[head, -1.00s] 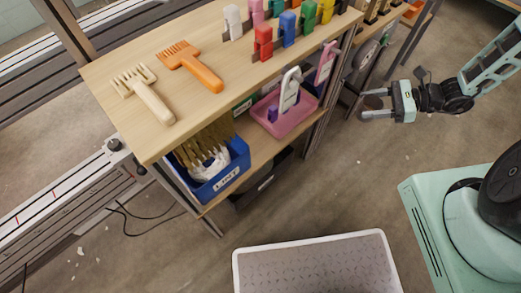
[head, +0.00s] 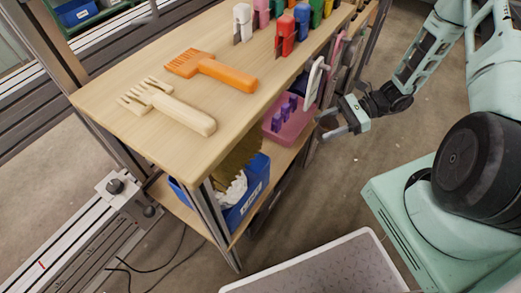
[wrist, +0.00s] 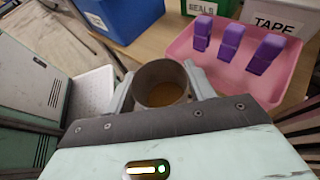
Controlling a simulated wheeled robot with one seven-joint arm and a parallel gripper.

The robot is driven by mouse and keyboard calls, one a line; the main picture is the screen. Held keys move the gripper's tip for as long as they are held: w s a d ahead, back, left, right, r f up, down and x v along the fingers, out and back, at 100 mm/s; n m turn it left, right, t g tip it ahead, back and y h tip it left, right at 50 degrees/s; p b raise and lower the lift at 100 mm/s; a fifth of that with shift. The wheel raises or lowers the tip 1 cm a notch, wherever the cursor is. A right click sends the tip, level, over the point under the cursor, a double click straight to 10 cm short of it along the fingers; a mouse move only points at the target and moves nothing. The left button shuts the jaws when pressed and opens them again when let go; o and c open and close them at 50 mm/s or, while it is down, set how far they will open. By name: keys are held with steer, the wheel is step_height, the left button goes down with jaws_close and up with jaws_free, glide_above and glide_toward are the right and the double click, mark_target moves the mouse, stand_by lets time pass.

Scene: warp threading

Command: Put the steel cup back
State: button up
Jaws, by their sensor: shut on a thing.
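The steel cup (wrist: 160,92) is a round, open-topped cylinder with a brownish inside. It sits between the two fingers of my gripper (wrist: 163,84) in the wrist view, and the fingers are shut on it from both sides. In the head view my gripper (head: 333,127) is at the open side of the shelf unit, close to the pink tray (head: 277,136). I cannot make out the cup clearly there. In the wrist view the pink tray (wrist: 195,55), holding purple pieces (wrist: 231,42), lies just beyond and right of the cup.
Beside the pink tray are a SEALS box (wrist: 212,8), a TAPE box (wrist: 272,16) and a blue bin (wrist: 130,14). The wooden shelf top (head: 225,120) carries brushes and coloured clamps above. A white-rimmed tray (head: 350,241) lies low in front.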

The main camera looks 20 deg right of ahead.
steer(key=a+b, duration=0.1)
steer(key=a, duration=0.4)
steer(key=w+a+b, duration=0.1)
steer(key=a, duration=0.4)
steer(key=w+a+b, duration=0.1)
steer(key=a, duration=0.5)
steer(key=shift+w+a, duration=0.1)
steer(key=shift+w, duration=0.1)
steer(key=shift+a+f+b, duration=0.1)
steer(key=shift+f+b, duration=0.85)
steer(key=shift+f, duration=0.9)
steer(key=shift+r, duration=0.1)
steer(key=o, duration=1.1)
